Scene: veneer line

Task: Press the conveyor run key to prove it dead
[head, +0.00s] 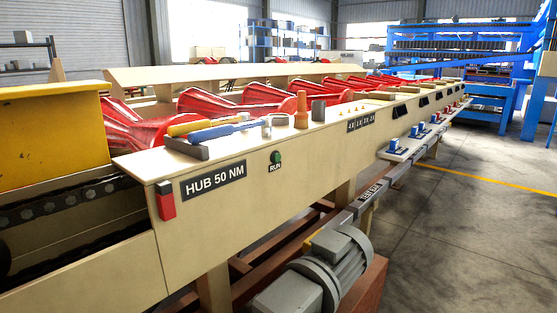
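The conveyor run key is a small dark green round button (276,157) on the front face of the beige conveyor side panel (320,152). A small black label (275,168) reading "RUN" is just under it. To its left is a black plate (214,180) marked "HUB 50 NM". My gripper is not in this view, and nothing covers the button.
A red box (165,200) is fixed at the panel's left corner. Tools with yellow (190,126) and blue (212,132) handles and an orange cone-shaped piece (301,110) sit on the top ledge. A grey motor (325,270) stands below. Open floor lies to the right.

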